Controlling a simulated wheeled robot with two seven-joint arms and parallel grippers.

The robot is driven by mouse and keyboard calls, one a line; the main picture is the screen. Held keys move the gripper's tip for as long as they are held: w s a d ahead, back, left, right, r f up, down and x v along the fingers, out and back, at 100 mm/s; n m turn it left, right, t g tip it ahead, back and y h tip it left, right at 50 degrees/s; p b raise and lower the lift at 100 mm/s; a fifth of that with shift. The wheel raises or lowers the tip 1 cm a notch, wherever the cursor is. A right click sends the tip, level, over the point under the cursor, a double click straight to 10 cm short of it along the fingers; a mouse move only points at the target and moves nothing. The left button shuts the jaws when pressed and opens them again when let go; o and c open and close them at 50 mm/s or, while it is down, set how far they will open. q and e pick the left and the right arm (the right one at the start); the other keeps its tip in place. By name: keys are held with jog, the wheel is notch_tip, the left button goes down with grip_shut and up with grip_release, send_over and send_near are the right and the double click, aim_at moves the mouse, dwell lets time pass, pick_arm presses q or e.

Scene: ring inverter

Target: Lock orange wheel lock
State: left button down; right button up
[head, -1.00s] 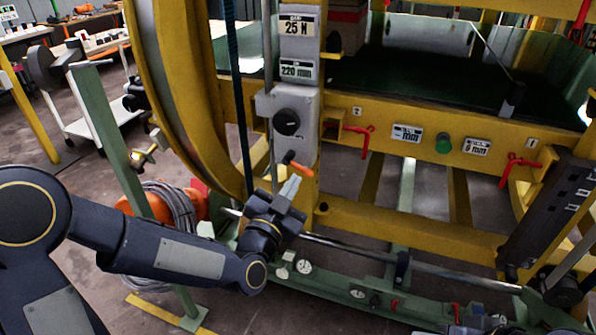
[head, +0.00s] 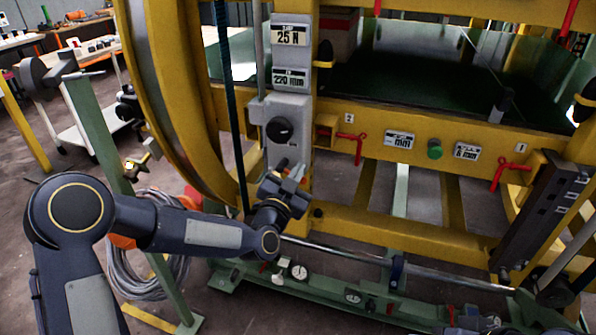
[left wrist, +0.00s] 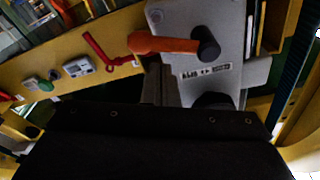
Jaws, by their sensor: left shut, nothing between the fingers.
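The orange wheel lock is a lever (left wrist: 165,44) on a dark round pivot (left wrist: 207,50), mounted on a grey panel (left wrist: 185,15). In the left wrist view the lever runs sideways from the pivot. In the head view the grey panel (head: 290,105) is on the yellow post, and my gripper mostly covers the lever. My left gripper (head: 294,171) is shut and empty at the lever. In the left wrist view its fingertips (left wrist: 158,68) are just below the lever's middle; I cannot tell whether they touch it. My right gripper is not in view.
A black knob (head: 281,130) sits on the panel above the lever. Red handles (head: 352,146) and a green button (head: 434,149) are on the yellow beam to the right. The large yellow wheel (head: 165,100) stands left of the panel. A steel rod (head: 345,254) runs below.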

pick_arm(q)
jog(key=shift+s+a+f, duration=0.1)
jog(key=shift+a+f, duration=0.1)
jog(key=shift+f, duration=0.35)
jog(key=shift+f+m+b, duration=0.15)
jog(key=shift+m+b, duration=0.25)
jog(key=shift+b, duration=0.1)
jog(key=shift+f+m+b, duration=0.25)
jog(key=shift+m+b, duration=0.35)
jog(key=shift+b, duration=0.05)
jog(key=shift+w+a+f+m+g+h+b, duration=0.15)
jog(key=shift+a+f+m+g+b, duration=0.35)
jog(key=shift+m+b, duration=1.5)
jog(key=shift+w+a+f+m+g+h+b, duration=0.15)
jog(key=shift+a+f+m+b, duration=0.4)
jog(key=shift+m+b, duration=1.45)
jog(key=shift+w+a+f+m+g+h+b, duration=0.15)
jog(key=shift+a+f+m+g+b, duration=0.4)
jog(key=shift+m+b, duration=1.45)
jog(key=shift+d+f+m, duration=0.2)
jog(key=shift+m, duration=0.3)
